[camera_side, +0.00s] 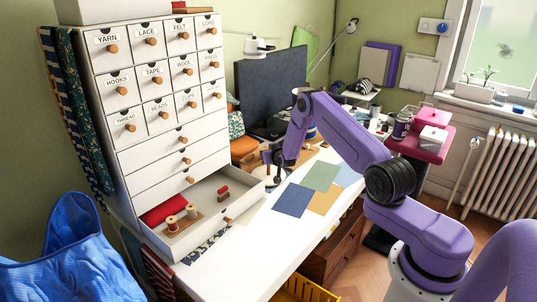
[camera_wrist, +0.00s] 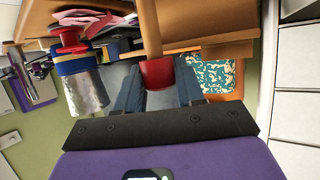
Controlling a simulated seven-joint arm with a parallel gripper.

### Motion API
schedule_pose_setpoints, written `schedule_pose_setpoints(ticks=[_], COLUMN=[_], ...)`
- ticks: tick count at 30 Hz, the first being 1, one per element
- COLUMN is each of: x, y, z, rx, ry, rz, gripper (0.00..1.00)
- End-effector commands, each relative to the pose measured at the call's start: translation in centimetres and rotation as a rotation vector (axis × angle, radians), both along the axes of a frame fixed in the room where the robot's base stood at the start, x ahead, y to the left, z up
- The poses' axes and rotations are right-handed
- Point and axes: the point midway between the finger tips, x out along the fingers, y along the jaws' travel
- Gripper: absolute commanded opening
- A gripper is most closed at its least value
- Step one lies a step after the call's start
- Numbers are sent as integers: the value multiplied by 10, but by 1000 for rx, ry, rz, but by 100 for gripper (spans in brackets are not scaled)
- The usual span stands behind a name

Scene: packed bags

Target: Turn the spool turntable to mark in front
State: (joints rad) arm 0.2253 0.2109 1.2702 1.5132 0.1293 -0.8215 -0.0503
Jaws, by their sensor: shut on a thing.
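The spool turntable (camera_side: 259,173) is a pale wooden round on the white desk, just right of the drawer cabinet. My arm and gripper cover part of it in the side view. My gripper (camera_side: 273,180) points down at it. In the wrist view my gripper (camera_wrist: 158,90) has its two dark fingers on either side of a red cylinder (camera_wrist: 158,72) and is shut on it. A wooden post (camera_wrist: 150,28) runs from the red cylinder. I cannot make out the mark.
An open drawer (camera_side: 218,224) with thread spools juts out from the white cabinet (camera_side: 165,155), close to the turntable. Coloured sheets (camera_side: 322,176) lie flat on the desk at right. A dark monitor (camera_side: 270,88) stands behind. The front of the white desk (camera_side: 225,268) is mostly clear.

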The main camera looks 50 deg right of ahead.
Motion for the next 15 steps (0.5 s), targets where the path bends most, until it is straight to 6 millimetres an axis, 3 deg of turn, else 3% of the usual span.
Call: schedule_pose_setpoints(ticks=[15], x=[0], y=[0], z=[-1], rx=[1], ry=[0], rz=[-89], gripper=[0])
